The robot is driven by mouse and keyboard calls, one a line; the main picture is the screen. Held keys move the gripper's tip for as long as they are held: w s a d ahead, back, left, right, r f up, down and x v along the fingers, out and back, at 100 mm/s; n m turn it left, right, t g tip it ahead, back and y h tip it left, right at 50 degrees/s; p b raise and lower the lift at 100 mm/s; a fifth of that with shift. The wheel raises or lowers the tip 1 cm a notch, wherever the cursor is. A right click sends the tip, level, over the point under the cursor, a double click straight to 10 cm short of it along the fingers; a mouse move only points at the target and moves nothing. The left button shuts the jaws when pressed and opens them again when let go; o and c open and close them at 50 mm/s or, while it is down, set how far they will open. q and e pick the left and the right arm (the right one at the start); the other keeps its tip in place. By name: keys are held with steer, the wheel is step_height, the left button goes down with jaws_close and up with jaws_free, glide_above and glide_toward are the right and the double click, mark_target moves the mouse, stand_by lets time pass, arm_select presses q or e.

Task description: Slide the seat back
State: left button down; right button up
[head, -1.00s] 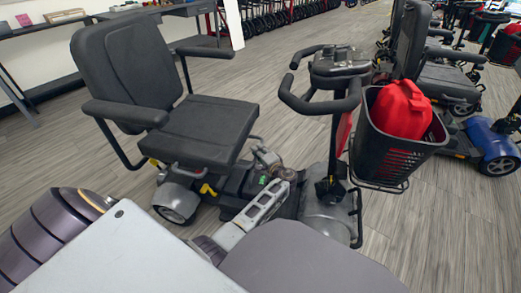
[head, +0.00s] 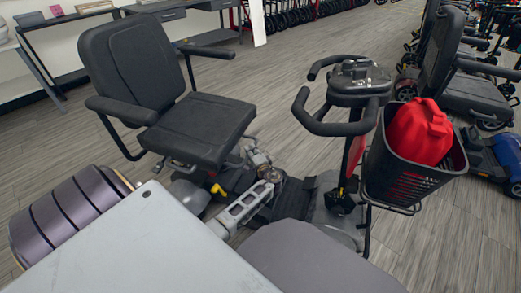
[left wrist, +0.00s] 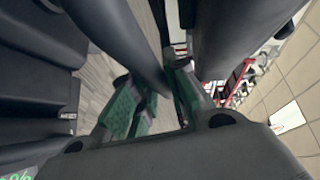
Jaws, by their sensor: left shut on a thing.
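The black padded seat (head: 195,130) with backrest and armrests sits on the scooter, left of the tiller (head: 352,85) in the head view. My left gripper (head: 263,163) is low beside the seat's front corner, at the end of a pale arm link. In the left wrist view its green-padded fingers (left wrist: 155,105) are closed around a dark bar, which is mostly hidden. I take this bar to be part of the seat's lever. A yellow lever (head: 217,190) shows below the seat. My right gripper is not in view.
A black basket (head: 405,180) holding a red bag (head: 420,132) hangs by the tiller on the right. More scooters stand at the far right. A shelf (head: 60,22) lines the back wall. Grey floor is open behind the scooter.

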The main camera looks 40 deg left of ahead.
arm_select(q)
steer(key=shift+s+a, duration=0.15)
steer(key=shift+a, duration=0.2)
steer(key=c, duration=1.4)
jaws_free()
steer(key=shift+a, duration=0.1)
steer(key=shift+d, duration=0.2)
steer(key=shift+d, duration=0.1)
steer(key=shift+s+d, duration=0.2)
steer(key=shift+d, duration=0.25)
steer(key=v, duration=1)
steer(key=shift+s+d+r, duration=0.1)
steer(key=shift+s+d, duration=0.15)
steer(key=shift+d, duration=0.05)
